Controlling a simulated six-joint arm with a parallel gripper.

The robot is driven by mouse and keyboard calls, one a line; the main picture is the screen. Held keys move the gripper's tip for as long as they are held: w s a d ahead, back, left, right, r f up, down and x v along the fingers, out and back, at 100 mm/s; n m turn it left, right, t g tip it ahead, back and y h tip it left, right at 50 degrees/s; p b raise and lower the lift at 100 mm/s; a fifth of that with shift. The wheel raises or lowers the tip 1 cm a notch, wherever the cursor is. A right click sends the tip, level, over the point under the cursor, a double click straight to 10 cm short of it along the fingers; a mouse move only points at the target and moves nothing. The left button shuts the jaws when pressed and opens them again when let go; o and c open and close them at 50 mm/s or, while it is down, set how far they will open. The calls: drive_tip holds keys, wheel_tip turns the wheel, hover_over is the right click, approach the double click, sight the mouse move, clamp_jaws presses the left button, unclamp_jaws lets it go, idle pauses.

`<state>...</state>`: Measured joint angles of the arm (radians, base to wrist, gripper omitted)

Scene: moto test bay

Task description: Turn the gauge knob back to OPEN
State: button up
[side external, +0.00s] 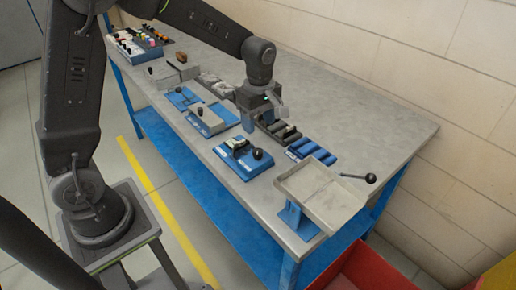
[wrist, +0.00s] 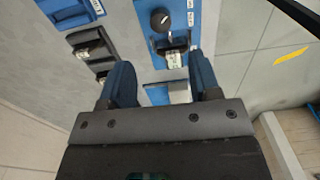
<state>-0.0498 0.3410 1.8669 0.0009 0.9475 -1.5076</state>
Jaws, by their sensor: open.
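A blue panel (side external: 243,170) near the front of the bench carries a round black knob (side external: 258,154) on its right part. A black fitting with a pale block (side external: 237,144) sits beside it. In the wrist view, the knob (wrist: 160,18) has a light mark and lies near the top of the picture. The labels (wrist: 190,12) are too small to read. My gripper (side external: 262,122) hangs over the bench, behind the panel in the side view. In the wrist view my gripper (wrist: 162,70) has its blue fingers spread, with nothing between them; the knob is beyond their tips.
Other blue panels (side external: 180,98) line the bench to the left. Dark holders (side external: 284,131) and blue rolls (side external: 312,151) stand close to my gripper. A grey tray (side external: 322,198) with a black-knobbed lever (side external: 358,177) stands at the right. The back right of the bench (side external: 385,128) is clear.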

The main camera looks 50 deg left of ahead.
sight(258, 151)
wheel_tip(258, 151, down, 10)
drive_tip(key=shift+s+r, duration=0.1)
drive_tip(key=shift+r, duration=0.05)
idle(0.3)
drive_tip(key=c, duration=0.9)
